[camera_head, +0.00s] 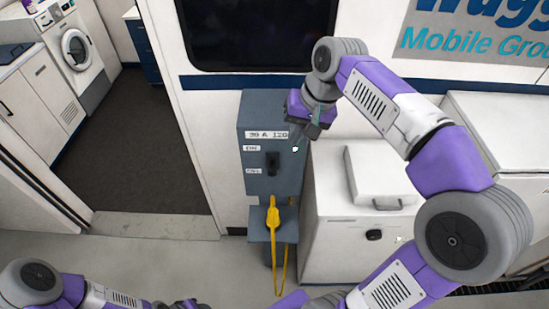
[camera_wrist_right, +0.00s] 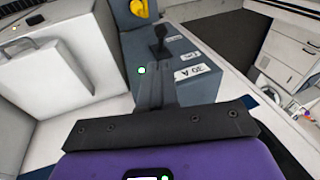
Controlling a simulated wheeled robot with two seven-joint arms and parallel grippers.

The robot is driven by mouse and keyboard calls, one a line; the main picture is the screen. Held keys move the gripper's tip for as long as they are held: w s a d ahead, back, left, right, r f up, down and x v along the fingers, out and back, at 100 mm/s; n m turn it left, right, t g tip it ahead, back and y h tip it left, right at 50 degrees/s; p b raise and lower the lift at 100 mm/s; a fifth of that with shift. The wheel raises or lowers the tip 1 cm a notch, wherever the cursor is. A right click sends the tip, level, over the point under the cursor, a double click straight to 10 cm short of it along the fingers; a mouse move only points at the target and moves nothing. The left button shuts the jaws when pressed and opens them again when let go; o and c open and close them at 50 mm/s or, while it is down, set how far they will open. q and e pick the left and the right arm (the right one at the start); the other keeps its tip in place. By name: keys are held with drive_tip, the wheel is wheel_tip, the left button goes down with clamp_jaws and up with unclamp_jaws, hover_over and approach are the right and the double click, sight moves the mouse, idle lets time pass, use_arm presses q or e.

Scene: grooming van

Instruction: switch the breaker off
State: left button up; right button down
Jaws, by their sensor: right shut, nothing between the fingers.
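The grey-blue breaker box (camera_head: 255,120) stands against the van's white wall, with a "30 A" label at its top. Its black lever (camera_head: 272,163) is on the front face, beside the ON and OFF labels; I cannot tell for sure which way it is thrown. The lever also shows in the right wrist view (camera_wrist_right: 158,42). My right gripper (camera_head: 300,138) is shut and empty, at the upper right of the box, apart from the lever. My left gripper (camera_head: 187,303) is at the bottom edge, mostly cut off, so its jaws cannot be made out.
A yellow plug and cable (camera_head: 273,225) hang below the lever on the box's lower part. A white cabinet (camera_head: 335,245) with a white case (camera_head: 375,170) on it stands right of the box. A doorway with dark floor (camera_head: 130,140) opens at left.

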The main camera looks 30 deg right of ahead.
sight(273, 169)
drive_tip(key=x, duration=1.4)
drive_tip(key=shift+w+f+b, duration=0.1)
drive_tip(key=shift+w+b, duration=0.15)
drive_tip(key=shift+b, duration=0.15)
drive_tip(key=shift+a, duration=0.1)
